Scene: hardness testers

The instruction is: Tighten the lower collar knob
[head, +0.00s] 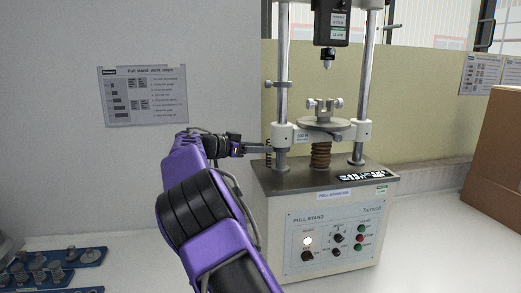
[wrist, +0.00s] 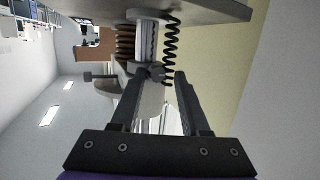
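The pull stand (head: 325,220) stands on the bench at the right of the head view. In the wrist view, which is turned over, the dark lower collar knob (wrist: 156,73) shows beside the metal column (wrist: 148,42). My gripper (wrist: 160,74) is open, with one finger on each side of the knob at the fingertips. A gap seems to show on both sides, and contact cannot be made out. In the head view my gripper (head: 268,151) reaches the left column from the left, and its fingers largely hide the knob.
A black coiled spring (wrist: 171,45) hangs close to the fingertips. An upper collar (head: 281,84) sits higher on the left column. The crosshead carries a round table (head: 323,124) above a brown screw (head: 320,155). A cardboard box (head: 494,150) stands at the right.

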